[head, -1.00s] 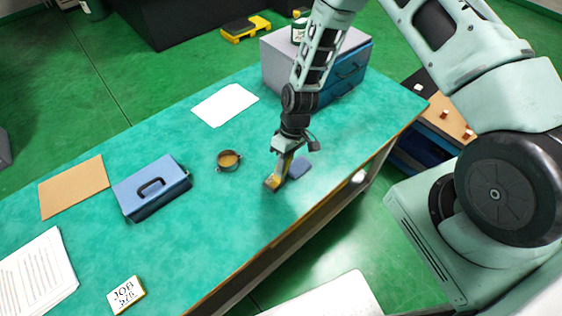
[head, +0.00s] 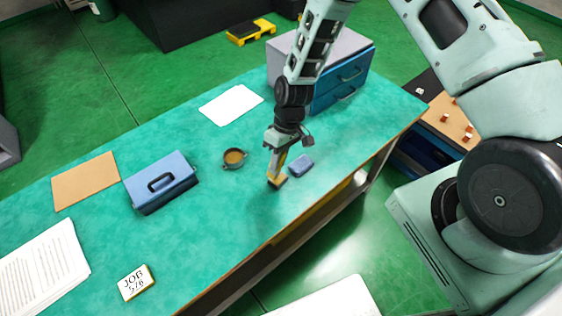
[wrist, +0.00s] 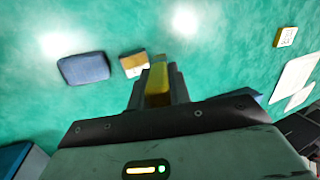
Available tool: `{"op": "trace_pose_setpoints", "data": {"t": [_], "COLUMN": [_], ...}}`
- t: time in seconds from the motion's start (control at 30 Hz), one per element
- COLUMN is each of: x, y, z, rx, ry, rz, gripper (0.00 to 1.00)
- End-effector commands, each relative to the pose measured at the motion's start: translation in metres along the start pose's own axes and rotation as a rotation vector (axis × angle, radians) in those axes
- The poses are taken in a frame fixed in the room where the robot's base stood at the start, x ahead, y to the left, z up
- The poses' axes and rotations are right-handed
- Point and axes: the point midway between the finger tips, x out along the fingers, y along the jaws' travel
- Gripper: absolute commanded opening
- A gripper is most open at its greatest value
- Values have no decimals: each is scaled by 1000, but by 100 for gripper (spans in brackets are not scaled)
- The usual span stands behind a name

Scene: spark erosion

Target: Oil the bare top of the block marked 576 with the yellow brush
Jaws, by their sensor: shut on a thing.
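My gripper (head: 280,155) is shut on the yellow brush (wrist: 158,85), which points down toward the bench; the brush also shows in the head view (head: 278,163). A small brown-topped block (wrist: 133,65) with a pale, unreadable label lies just by the brush tip in the wrist view. In the head view the block (head: 278,182) sits right under the brush. I cannot tell whether the bristles touch its top. A job card (head: 135,283) at the front left reads JOB and a number that looks like 576. A small round pot (head: 234,158) with amber contents stands left of the gripper.
A blue-grey pad (head: 301,166) lies close to the right of the block. A blue handled box (head: 161,183), a tan sheet (head: 85,181) and a white sheet (head: 231,104) lie to the left. A drawer cabinet (head: 340,90) stands behind my arm.

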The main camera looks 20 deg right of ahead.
Motion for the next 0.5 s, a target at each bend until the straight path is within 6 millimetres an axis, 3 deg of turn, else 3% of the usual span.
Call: {"op": "trace_pose_setpoints", "data": {"t": [0.2,0.5], "x": [-20,-25], "y": [-9,-12], "z": [-3,-4], "rx": [-1,0], "ry": [1,0], "rz": [0,0], "gripper": [0,0]}}
